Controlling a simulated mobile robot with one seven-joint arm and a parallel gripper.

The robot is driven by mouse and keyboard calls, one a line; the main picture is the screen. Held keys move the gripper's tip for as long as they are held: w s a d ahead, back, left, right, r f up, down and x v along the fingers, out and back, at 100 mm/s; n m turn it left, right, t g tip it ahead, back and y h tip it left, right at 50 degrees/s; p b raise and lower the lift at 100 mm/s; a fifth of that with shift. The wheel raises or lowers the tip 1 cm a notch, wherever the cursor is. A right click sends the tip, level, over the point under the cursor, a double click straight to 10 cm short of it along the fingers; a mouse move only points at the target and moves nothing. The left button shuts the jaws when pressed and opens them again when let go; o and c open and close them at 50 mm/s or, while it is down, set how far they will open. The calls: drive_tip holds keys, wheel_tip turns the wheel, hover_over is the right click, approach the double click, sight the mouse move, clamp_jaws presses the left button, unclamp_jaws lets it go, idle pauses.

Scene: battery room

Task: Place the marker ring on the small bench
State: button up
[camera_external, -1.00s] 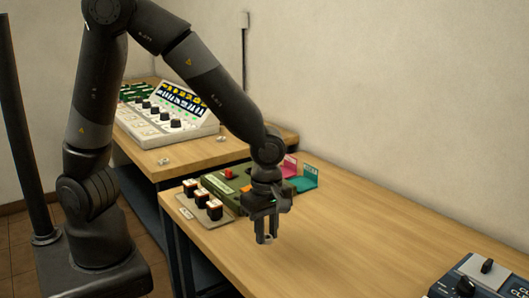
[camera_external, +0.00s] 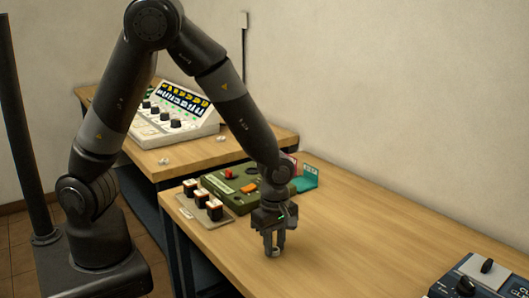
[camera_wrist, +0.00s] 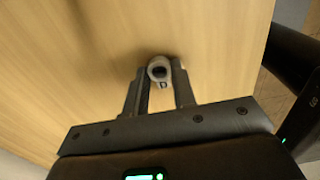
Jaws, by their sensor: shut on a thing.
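The marker ring is a small pale ring with a dark centre. In the wrist view the ring (camera_wrist: 157,62) sits between the two fingertips of my gripper (camera_wrist: 160,76), which is shut on it. In the external view my gripper (camera_external: 274,249) points straight down over the near wooden bench (camera_external: 350,235), with the ring (camera_external: 272,253) at its tips. The ring is at or just above the bench top; I cannot tell if it touches. A second wooden bench (camera_external: 185,158), apparently the smaller, stands behind at the left.
On the near bench, a green device (camera_external: 238,198), a block with several dark knobs (camera_external: 208,213) and a teal holder (camera_external: 305,178) stand behind my gripper. A blue-grey unit (camera_external: 475,280) is at front right. A white console (camera_external: 170,120) and small pale pieces (camera_external: 164,161) occupy the back bench.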

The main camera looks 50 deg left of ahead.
drive_tip(key=shift+f, duration=0.2)
drive_tip(key=o, duration=1)
drive_tip(key=shift+c, duration=0.2)
drive_tip(key=shift+r, duration=0.1)
wheel_tip(320, 180, up, 12)
drive_tip(key=s+a+r+m+t+h, duration=0.2)
drive_tip(key=s+a+r+m, duration=0.2)
drive_tip(key=a+r+m, duration=0.7)
drive_tip(key=s+a+r+m+t+y, duration=0.1)
drive_tip(key=s+a+r+m, duration=0.2)
drive_tip(key=s+a, duration=0.1)
drive_tip(key=s+a+r+m+t+y, duration=0.1)
drive_tip(key=s+a+r+m+t, duration=0.1)
drive_tip(key=s+a+m, duration=0.2)
drive_tip(key=shift+s+a+r+t, duration=0.35)
drive_tip(key=shift+s+a, duration=0.3)
drive_tip(key=shift+a, duration=1.1)
